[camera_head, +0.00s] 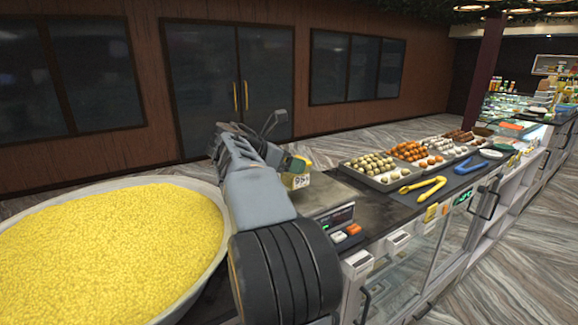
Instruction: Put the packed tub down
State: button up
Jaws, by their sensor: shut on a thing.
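My gripper (283,160) is at the far end of my grey arm, above the counter near the scale. It is shut on a small yellow tub (298,169) with a pale label reading what looks like 95. My arm hides part of the gripper and most of the tub's near side. The tub appears to be above the left end of the scale's steel plate (326,196); I cannot tell whether it touches anything.
A large bowl (222,228) of yellow sweets fills the left. Trays of round sweets (372,167) stand right of the scale. Yellow tongs (424,187) and blue tongs (470,166) lie on the dark counter (395,203). A glass-fronted case (400,285) is below.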

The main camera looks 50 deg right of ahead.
jog(key=shift+a+f, duration=0.1)
jog(key=shift+f, duration=0.7)
jog(key=shift+s+f, duration=0.1)
jog(key=o, duration=0.9)
jog(key=shift+o, duration=0.2)
jog(key=shift+a+r, duration=0.15)
jog(key=shift+r, duration=0.05)
jog(key=b+v, duration=0.1)
jog(key=v, duration=1.1)
jog(key=shift+f, duration=0.1)
